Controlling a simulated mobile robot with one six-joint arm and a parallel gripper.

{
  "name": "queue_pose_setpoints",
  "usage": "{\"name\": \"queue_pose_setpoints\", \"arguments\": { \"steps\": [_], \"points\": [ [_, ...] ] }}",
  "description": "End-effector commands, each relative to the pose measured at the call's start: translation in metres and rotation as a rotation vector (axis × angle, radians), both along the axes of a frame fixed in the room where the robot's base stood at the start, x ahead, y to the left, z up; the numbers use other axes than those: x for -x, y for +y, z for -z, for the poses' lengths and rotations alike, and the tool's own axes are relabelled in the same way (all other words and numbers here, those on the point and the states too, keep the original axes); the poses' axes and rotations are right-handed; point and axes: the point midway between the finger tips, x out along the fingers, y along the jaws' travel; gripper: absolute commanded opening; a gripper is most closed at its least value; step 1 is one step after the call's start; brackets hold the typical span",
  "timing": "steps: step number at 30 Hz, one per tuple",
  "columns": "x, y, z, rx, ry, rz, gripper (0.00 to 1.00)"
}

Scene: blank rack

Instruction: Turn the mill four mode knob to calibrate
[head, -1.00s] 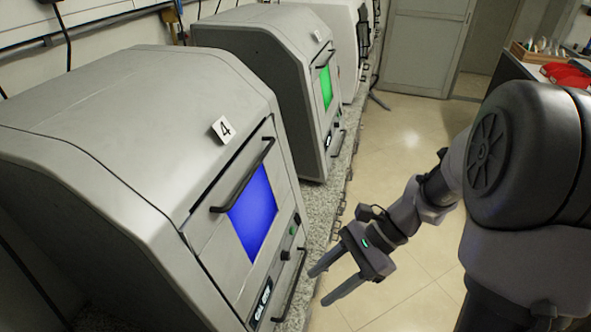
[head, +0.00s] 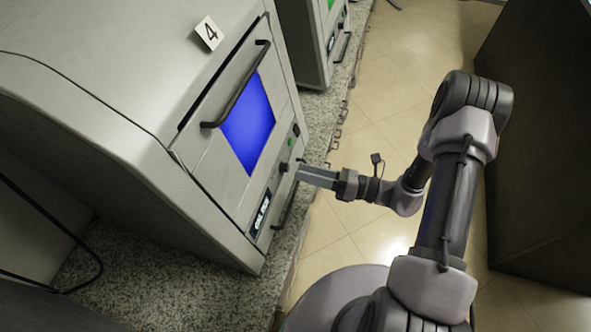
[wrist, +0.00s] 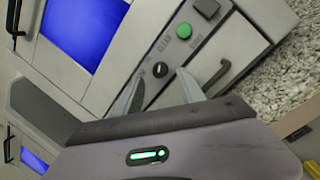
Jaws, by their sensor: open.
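Mill four (head: 155,95) is a grey machine with a "4" tag (head: 209,33) and a blue window (head: 248,125). Its mode knob (wrist: 160,69) is a small round black knob with a light mark, below the green button (wrist: 184,30) on the front panel. The knob also shows small in the head view (head: 284,167). My gripper (wrist: 160,85) is open, its two fingers pointing at the panel on either side of the knob's line. The fingertips appear just short of the knob; contact cannot be told.
A black square switch (wrist: 207,8) sits above the green button. A black lower handle (wrist: 216,78) is close to the right finger. The long upper door handle (head: 237,84) sticks out. A granite counter (head: 130,268) carries the mills; the floor (head: 335,225) is clear.

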Motion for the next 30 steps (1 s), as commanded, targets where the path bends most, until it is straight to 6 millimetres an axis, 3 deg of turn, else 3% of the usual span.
{"name": "queue_pose_setpoints", "arguments": {
  "steps": [6,16,17,24,30],
  "points": [
    [-0.01,0.03,0.001,0.001,0.0,-0.002,0.46],
    [-0.012,0.035,0.0,0.001,0.0,-0.001,0.46],
    [-0.012,0.035,0.0,0.001,0.0,-0.001,0.44],
    [-0.012,0.034,0.0,0.001,-0.001,-0.001,0.0],
    [-0.012,0.034,0.0,0.003,-0.004,-0.002,0.0]
  ]
}}
